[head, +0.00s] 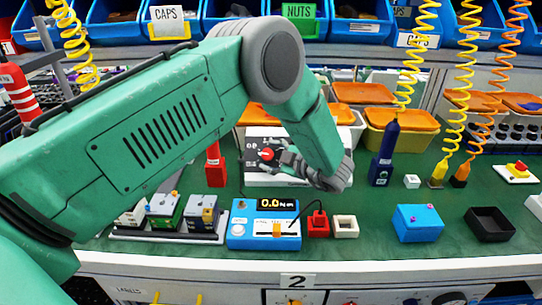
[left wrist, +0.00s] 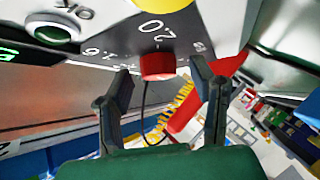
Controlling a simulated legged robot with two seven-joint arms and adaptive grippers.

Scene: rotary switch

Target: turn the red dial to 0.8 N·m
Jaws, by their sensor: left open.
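The red dial (head: 267,154) sits on a white-and-black panel at the back middle of the bench, partly covered by my left gripper. In the left wrist view the red dial (left wrist: 157,67) shows between my fingertips, by printed marks "1.6" and "2.0". My left gripper (head: 283,158) is open at the panel, its fingers on either side of the dial in the left wrist view (left wrist: 161,80). I cannot tell whether they touch it. The dial's pointer setting is not readable. A blue box (head: 238,231) in front has a display (head: 275,204) that seems to read 0.0 Nm.
A red block (head: 318,224) and a white square cup (head: 345,227) stand right of the blue box. A dark blue bottle-shaped tool (head: 382,160) stands right of my forearm. Orange-topped bins (head: 402,120) line the back.

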